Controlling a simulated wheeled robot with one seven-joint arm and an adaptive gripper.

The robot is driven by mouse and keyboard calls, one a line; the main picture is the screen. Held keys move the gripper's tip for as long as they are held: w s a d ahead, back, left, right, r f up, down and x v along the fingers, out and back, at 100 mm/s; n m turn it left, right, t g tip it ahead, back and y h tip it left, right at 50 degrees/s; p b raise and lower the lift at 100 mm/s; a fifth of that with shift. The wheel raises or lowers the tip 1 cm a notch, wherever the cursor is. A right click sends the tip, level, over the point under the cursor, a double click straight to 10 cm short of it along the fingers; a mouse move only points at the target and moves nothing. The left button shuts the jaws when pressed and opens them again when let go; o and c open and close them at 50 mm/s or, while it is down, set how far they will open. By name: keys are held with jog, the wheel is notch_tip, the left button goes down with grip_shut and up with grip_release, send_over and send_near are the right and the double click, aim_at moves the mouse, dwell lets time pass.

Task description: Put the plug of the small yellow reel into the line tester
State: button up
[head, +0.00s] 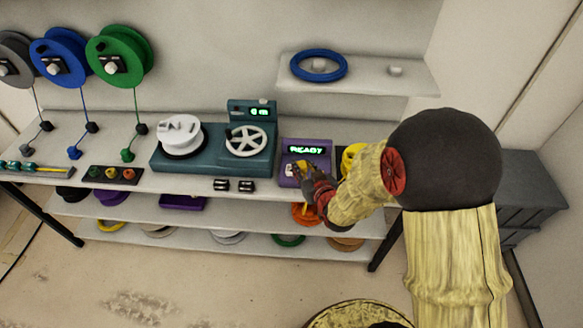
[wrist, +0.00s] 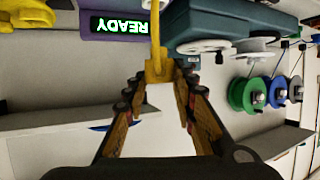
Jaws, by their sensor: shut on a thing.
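The line tester is a purple box (head: 291,180) with a lit green READY display, at the right part of the bench top. It shows upside down at the top of the wrist view (wrist: 90,36). The small yellow reel (head: 349,158) is right of the tester, partly hidden by my arm, and shows at the top left of the wrist view (wrist: 28,14). My gripper (head: 303,174) is in front of the tester's face. In the wrist view my gripper (wrist: 158,82) is shut on the yellow plug (wrist: 158,70), with its yellow cord running up. Whether the plug touches a socket is hidden.
A teal winding machine (head: 213,158) with a white reel stands left of the tester. A shelf (head: 400,80) with a blue ring (head: 319,65) hangs above. Green (head: 121,56) and blue (head: 60,56) reels hang at the left. Lower shelves hold several reels.

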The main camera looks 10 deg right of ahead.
jog(key=w+f, duration=0.2)
jog(key=w, duration=0.1)
jog(key=w+f+b, duration=0.1)
jog(key=w+f, duration=0.2)
jog(key=w, duration=0.1)
jog(key=w+f+b, duration=0.1)
jog(key=w+f, duration=0.2)
jog(key=w, duration=0.1)
jog(key=shift+w+a+f, duration=0.1)
jog(key=shift+a+f, duration=0.05)
jog(key=shift+f, duration=0.1)
jog(key=shift+w+f, duration=0.1)
jog(key=shift+f, duration=0.1)
jog(key=shift+w+f+b, duration=0.1)
jog(key=shift+f+b, duration=0.3)
jog(key=shift+f, duration=1.15)
jog(key=shift+f, duration=0.15)
jog(key=shift+f+b, duration=0.1)
jog(key=shift+b, duration=0.2)
jog(key=o, duration=0.7)
jog(key=shift+f, duration=0.1)
jog(key=o, duration=0.5)
jog(key=shift+c, duration=0.2)
